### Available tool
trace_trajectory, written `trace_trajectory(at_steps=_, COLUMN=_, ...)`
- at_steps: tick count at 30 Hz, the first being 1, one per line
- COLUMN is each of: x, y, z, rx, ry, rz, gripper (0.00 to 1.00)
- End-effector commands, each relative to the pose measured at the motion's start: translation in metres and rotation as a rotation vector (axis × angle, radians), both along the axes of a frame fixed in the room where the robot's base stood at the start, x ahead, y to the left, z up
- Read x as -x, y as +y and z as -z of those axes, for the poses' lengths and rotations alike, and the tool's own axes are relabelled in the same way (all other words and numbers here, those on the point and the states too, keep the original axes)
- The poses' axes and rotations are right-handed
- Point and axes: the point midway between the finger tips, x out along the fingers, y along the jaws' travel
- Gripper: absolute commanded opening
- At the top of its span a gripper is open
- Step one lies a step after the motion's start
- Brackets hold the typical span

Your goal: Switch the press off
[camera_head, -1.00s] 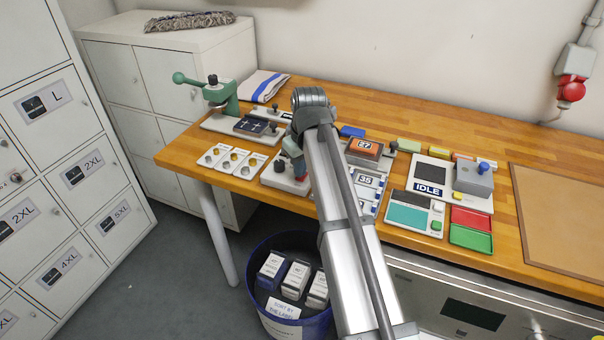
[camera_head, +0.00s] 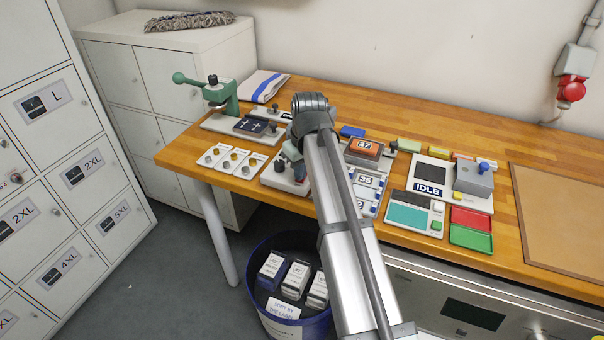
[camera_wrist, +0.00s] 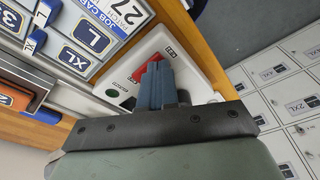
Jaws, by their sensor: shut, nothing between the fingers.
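A white switch box (camera_head: 272,178) lies on the bench by its front edge, partly hidden by my arm. In the wrist view the white box (camera_wrist: 190,52) carries a red part (camera_wrist: 148,70) and a small green part (camera_wrist: 112,92); its lettering is too small to read surely. My gripper (camera_wrist: 155,72) is shut and empty, its blue-grey fingertips over the box beside the red part. I cannot tell whether they touch it. The fingers hide part of the red piece, so its position is unclear. A green lever press (camera_head: 222,95) stands at the bench's left end.
Sample cards (camera_head: 236,162) lie left of the box. A card board with size labels (camera_head: 368,190) is to its right, beyond my arm. A blue bin (camera_head: 262,305) stands below the bench edge. A grey device reading IDLE (camera_head: 430,188) sits farther right.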

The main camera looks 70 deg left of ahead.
Motion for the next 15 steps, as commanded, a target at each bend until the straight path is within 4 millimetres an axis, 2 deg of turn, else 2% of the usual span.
trace_trajectory(at_steps=7, x=0.000, y=0.000, z=-0.007, rx=-0.001, ry=0.000, rz=0.000, gripper=0.00)
trace_trajectory(at_steps=15, x=0.000, y=0.000, z=-0.024, rx=0.000, ry=0.000, rz=0.000, gripper=0.00)
